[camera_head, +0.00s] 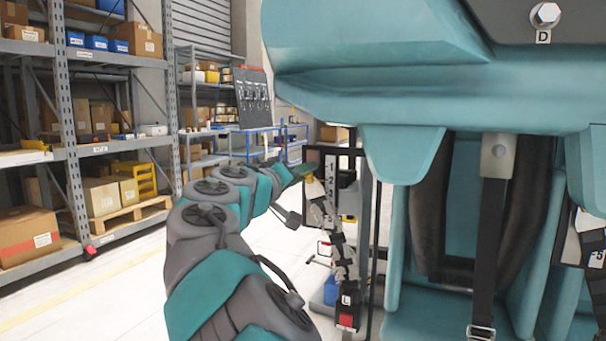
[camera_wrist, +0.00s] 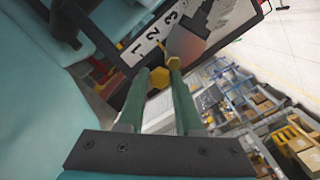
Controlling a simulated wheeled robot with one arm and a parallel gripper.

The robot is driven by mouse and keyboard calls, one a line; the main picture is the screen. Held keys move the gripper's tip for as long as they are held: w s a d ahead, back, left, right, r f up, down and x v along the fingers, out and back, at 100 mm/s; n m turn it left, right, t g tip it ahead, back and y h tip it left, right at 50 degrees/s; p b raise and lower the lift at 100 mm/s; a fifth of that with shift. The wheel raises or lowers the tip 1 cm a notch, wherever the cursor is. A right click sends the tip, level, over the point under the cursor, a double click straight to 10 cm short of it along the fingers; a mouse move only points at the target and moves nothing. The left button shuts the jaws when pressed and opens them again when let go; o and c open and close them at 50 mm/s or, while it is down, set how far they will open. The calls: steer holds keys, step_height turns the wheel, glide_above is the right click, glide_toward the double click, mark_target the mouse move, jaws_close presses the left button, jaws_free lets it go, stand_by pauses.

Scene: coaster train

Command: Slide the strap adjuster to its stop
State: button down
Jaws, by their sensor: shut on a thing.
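My gripper (camera_wrist: 166,72) shows in the wrist view as two green fingers with yellow tips. The tips hide part of the grip. In the head view my gripper (camera_head: 305,172) reaches in from the left to the scale's upper end. A dark strap (camera_head: 335,235) with pale patches hangs below it, down to a red button (camera_head: 346,320). The adjuster is too small to make out clearly there.
A teal seat (camera_head: 420,300) fills the right, with a second black strap (camera_head: 489,235) and metal buckle (camera_head: 480,332). Its large teal upper part (camera_head: 400,90) overhangs close to the camera. Shelves (camera_head: 60,155) with boxes stand at left. Floor (camera_head: 100,290) between is clear.

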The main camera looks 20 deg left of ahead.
step_height(320, 180, down, 6)
steer(key=b, duration=0.5)
steer(key=shift+f+b, duration=0.1)
steer(key=shift+b, duration=0.2)
steer(key=c, duration=0.6)
jaws_free()
steer(key=shift+s+r, duration=0.1)
steer(key=shift+r, duration=0.1)
glide_toward(311, 195)
steer(key=shift+s+a+f, duration=0.1)
steer(key=shift+s+a, duration=0.05)
steer(key=shift+s, duration=0.5)
